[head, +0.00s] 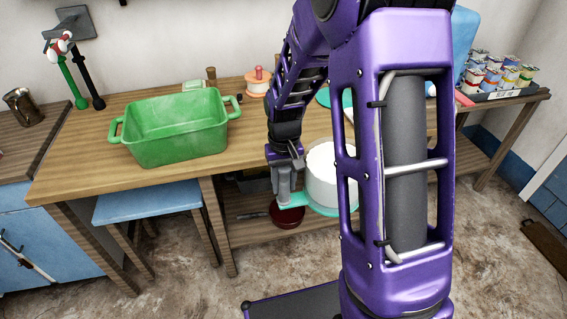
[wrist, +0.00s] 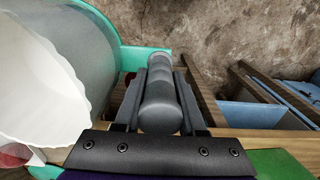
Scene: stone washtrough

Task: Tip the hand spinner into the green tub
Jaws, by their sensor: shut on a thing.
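The hand spinner (head: 331,188) looks like a pale drum with white contents and a teal base. It is upright in the air, in front of the table's front edge. In the wrist view, the spinner (wrist: 72,55) fills the left side, its side see-through and the white inside bulky. My gripper (head: 287,182) is shut on its grey ribbed handle, which lies between the jaws in the wrist view (wrist: 160,95). The green tub (head: 185,148) stands on the table to the left, apart from the spinner. It looks empty. Part of the spinner is hidden behind my arm.
The wooden table (head: 80,179) has a clear front strip. An orange-and-pink item (head: 258,84) stands behind, near the tub's right handle. Taps (head: 78,75) rise behind the tub at left. A blue stool (head: 145,203) stands below. A tray of cans (head: 495,75) sits far right.

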